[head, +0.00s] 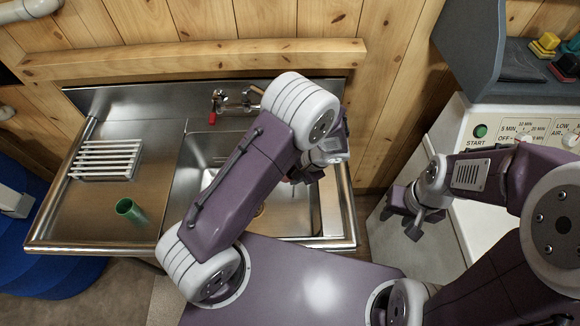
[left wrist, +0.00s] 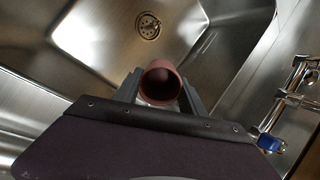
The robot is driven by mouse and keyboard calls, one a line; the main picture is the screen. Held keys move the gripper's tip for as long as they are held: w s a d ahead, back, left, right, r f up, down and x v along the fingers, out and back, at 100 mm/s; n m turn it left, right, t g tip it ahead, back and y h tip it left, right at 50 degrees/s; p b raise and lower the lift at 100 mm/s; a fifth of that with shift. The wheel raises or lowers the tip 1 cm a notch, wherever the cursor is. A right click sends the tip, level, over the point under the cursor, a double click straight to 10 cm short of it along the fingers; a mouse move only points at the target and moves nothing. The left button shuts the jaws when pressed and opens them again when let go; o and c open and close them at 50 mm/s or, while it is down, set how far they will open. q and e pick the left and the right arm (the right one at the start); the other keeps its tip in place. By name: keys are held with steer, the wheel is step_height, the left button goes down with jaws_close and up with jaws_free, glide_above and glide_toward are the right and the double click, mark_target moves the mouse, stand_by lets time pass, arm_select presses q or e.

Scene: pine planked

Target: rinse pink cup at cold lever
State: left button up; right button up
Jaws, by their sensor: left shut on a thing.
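My left gripper (left wrist: 160,92) is shut on the pink cup (left wrist: 161,82), which looks dusky red-brown with its round mouth towards the wrist camera. The cup is above the steel sink basin (left wrist: 100,45), with the drain (left wrist: 149,26) beyond it. In the head view my left arm hides most of the gripper (head: 310,174) and the cup. The cold lever, blue (left wrist: 269,143), is at the lower right of the left wrist view, apart from the cup. The red lever (head: 212,117) shows on the tap at the back wall. My right gripper (head: 418,217) is open and empty, right of the sink.
A green cup (head: 130,210) and a white slatted rack (head: 106,160) are on the left drainboard (head: 75,215). A white machine with a START button (head: 480,131) stands at the right, with a grey bin (head: 470,55) on it. A wooden rail (head: 190,60) crosses the wall.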

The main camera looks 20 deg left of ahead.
arm_select(q)
steer(key=s+b, duration=0.1)
steer(key=s, duration=0.4)
stand_by(1.4)
steer(key=s+r+p, duration=0.1)
steer(key=s+r, duration=0.3)
steer(key=s, duration=0.1)
steer(key=shift+d, duration=0.1)
stand_by(0.4)
